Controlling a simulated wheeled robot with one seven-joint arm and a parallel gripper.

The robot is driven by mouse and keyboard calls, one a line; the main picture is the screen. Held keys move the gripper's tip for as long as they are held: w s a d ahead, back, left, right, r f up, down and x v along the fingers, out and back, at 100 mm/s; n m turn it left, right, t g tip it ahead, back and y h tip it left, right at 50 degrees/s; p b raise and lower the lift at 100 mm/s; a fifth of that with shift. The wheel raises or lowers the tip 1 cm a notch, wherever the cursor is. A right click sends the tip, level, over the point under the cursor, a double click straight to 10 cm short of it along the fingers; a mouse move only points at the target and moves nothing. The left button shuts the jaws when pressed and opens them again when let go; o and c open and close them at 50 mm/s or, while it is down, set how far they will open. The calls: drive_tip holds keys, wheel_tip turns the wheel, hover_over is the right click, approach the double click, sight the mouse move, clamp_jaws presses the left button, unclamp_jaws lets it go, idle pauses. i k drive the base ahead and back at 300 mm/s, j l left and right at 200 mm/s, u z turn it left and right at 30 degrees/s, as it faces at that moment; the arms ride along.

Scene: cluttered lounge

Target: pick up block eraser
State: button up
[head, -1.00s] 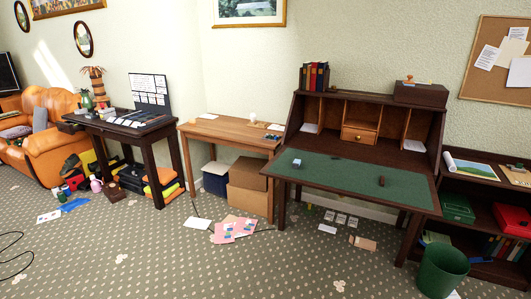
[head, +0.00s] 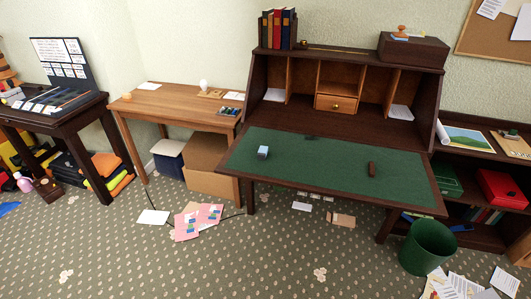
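A small block (head: 263,152), pale blue and white with a dark side, lies on the green writing surface of the dark wooden desk (head: 240,183), left of its middle. It looks like the block eraser, but it is too small to be sure. A dark brown upright object (head: 371,169) stands on the right part of the green surface. A small flat dark thing (head: 311,137) lies near the back of that surface. My gripper is in neither head view.
A green bin (head: 427,247) stands on the floor at the front right, with papers (head: 460,287) beside it. Pink papers (head: 198,220) lie on the floor left of the desk. A wooden table (head: 170,104) stands to the left. The patterned carpet in front is largely clear.

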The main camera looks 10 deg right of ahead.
sight(263, 151)
drive_tip(key=i+j+z, duration=0.1)
drive_tip(key=i+j, duration=0.3)
drive_tip(key=i+j+z, duration=0.1)
drive_tip(key=i+j, duration=0.35)
drive_tip(key=i+j+z, duration=0.1)
drive_tip(key=i+j, duration=0.65)
drive_tip(key=j, duration=0.2)
drive_tip(key=i+j+z, duration=0.15)
drive_tip(key=i+j, duration=0.25)
drive_tip(key=j, duration=0.1)
